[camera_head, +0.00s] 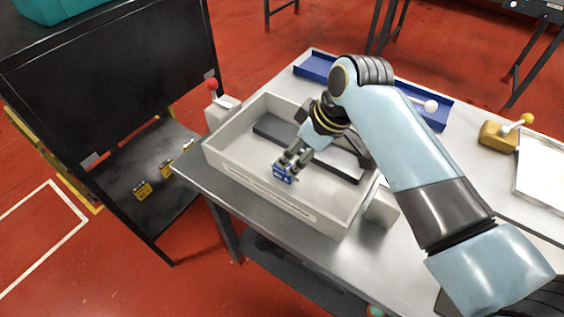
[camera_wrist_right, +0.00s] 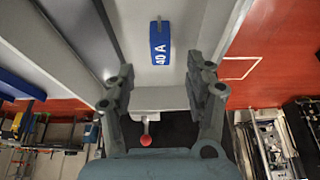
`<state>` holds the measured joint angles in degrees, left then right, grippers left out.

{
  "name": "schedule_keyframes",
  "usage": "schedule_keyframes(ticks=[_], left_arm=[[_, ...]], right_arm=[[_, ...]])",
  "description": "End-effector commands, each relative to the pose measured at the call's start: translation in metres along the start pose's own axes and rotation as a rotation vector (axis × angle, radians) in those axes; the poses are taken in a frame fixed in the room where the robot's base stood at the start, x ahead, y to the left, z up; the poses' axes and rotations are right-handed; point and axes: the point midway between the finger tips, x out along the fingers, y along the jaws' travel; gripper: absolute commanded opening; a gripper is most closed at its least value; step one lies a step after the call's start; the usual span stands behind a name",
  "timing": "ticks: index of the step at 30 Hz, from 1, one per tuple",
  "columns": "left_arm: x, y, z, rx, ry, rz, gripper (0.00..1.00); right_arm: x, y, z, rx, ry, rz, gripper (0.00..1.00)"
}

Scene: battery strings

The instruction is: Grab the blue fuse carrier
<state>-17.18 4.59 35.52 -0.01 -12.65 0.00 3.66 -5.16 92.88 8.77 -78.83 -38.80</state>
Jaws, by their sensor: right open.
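The blue fuse carrier (camera_head: 284,175) lies inside the light grey tray (camera_head: 222,158) on the metal table. In the right wrist view the blue fuse carrier (camera_wrist_right: 160,42) is a small blue block with white "40 A" lettering and a grey tab at its top. My right gripper (camera_head: 289,160) reaches down into the tray, right at the carrier in the head view. In the right wrist view my right gripper (camera_wrist_right: 167,82) is open, its fingers spread to either side, with the carrier ahead of the tips. Whether they touch is not clear. My left gripper is not in view.
A dark grey bar (camera_head: 270,127) lies in the tray behind my right gripper. A blue channel (camera_head: 310,68) lies at the table's back. A red-knobbed lever (camera_head: 212,86) stands beyond the tray's left corner. A yellow-based lever (camera_head: 500,131) stands at the right.

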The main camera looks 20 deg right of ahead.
Motion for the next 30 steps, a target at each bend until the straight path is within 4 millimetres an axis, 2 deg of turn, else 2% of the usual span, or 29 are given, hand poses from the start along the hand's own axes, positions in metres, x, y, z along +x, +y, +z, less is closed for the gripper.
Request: schedule_keyframes(ticks=[3, 6, 9, 17, 26, 30], left_arm=[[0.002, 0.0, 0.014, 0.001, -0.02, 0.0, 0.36], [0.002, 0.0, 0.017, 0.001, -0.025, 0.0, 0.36], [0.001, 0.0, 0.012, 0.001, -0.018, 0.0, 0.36], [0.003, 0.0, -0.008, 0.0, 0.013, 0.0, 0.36], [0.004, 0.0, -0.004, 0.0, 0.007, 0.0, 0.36], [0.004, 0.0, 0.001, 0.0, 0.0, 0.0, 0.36]], right_arm=[[0.017, 0.0, -0.001, 0.001, 0.001, 0.0, 0.54], [0.024, 0.0, -0.001, 0.0, 0.002, 0.001, 0.54], [0.033, 0.0, -0.003, 0.0, 0.002, 0.0, 0.54], [0.071, -0.001, -0.004, 0.0, 0.0, -0.001, 0.54], [0.076, -0.001, -0.004, 0.0, 0.002, 0.001, 0.54], [0.076, -0.001, -0.004, 0.0, 0.002, 0.001, 0.37]])
